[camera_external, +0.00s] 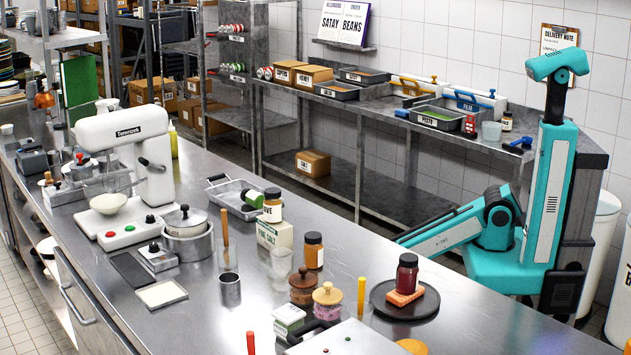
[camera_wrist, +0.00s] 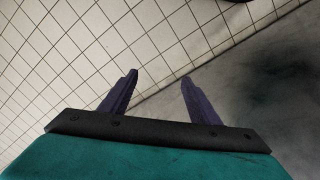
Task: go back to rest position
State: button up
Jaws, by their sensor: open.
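My gripper (camera_wrist: 160,77) shows in the wrist view with its two dark purple fingers spread wide apart. Nothing is between the fingers. In the external view my teal arm reaches to the left, low behind the far edge of the steel counter (camera_external: 340,245). My gripper is hidden there behind the counter. In the wrist view, pale square tiles (camera_wrist: 60,70) fill the left and middle, and a blurred dark grey surface (camera_wrist: 265,90) lies to the right of the fingers.
The counter holds a white stand mixer (camera_external: 125,165), a steel tray (camera_external: 235,197), several jars and a round black tray (camera_external: 405,312). A steel shelf unit (camera_external: 350,188) with boxes and trays stands along the tiled wall. White bins (camera_external: 600,245) stand at the right.

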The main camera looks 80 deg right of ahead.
jog(key=s+a+f+g+p, duration=0.1)
jog(key=s+a+g, duration=0.1)
jog(key=s, duration=0.7)
jog(key=s+a+f+g+p, duration=0.1)
jog(key=s+a, duration=0.4)
jog(key=s, duration=0.5)
jog(key=shift+s+g+y, duration=0.2)
jog(key=shift+g+y, duration=0.1)
jog(key=shift+g, duration=0.6)
